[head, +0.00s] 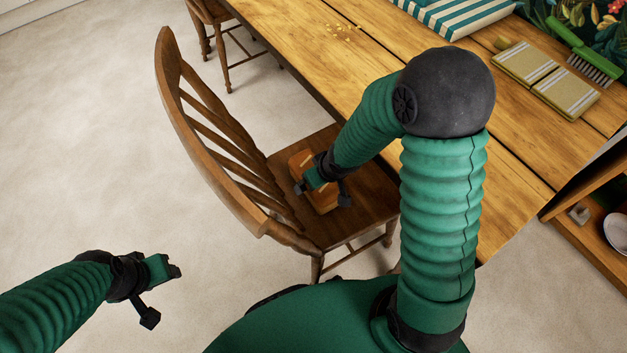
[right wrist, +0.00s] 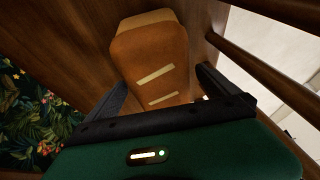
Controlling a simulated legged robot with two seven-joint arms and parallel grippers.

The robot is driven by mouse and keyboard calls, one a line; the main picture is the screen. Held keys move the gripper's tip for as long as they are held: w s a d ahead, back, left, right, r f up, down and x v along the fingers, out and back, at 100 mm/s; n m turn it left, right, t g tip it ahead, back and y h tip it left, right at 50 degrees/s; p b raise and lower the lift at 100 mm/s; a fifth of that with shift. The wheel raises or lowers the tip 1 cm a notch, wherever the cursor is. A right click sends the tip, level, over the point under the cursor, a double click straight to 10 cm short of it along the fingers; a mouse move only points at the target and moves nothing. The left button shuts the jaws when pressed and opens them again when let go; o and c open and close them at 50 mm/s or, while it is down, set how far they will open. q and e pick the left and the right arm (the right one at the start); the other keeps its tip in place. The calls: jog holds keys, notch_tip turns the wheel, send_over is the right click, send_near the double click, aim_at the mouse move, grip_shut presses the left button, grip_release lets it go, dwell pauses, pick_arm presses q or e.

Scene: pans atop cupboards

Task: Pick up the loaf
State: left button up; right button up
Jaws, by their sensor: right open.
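The loaf (head: 326,197) is brown with pale score marks and lies on the seat of a wooden chair (head: 360,208). My right gripper (head: 302,187) is over the loaf, which it partly hides in the head view. In the right wrist view the loaf (right wrist: 150,62) lies ahead between the two dark fingers of my open right gripper (right wrist: 160,82). The near end of the loaf is hidden by the gripper body; I cannot tell whether the fingers touch it. My left gripper (head: 174,270) is over bare floor at the lower left, away from the chair; its jaw gap is unclear.
The chair back (head: 215,140) rises left of the loaf. A wooden table (head: 350,70) stands close on the right, with a striped cloth (head: 455,12), folded towels (head: 540,78) and a green brush (head: 585,52). A shelf (head: 590,235) stands at far right. The left floor is clear.

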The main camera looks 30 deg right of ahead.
jog(key=b+x, duration=0.2)
jog(key=x, duration=0.2)
jog(key=shift+s+a+f, duration=0.1)
jog(key=shift+s+f, duration=0.05)
jog(key=shift+f, duration=0.15)
pick_arm(q)
jog(key=x, duration=0.3)
jog(key=shift+s+f, duration=0.15)
jog(key=shift+s, duration=0.15)
pick_arm(e)
jog(key=c, duration=1.8)
jog(key=shift+r, duration=0.25)
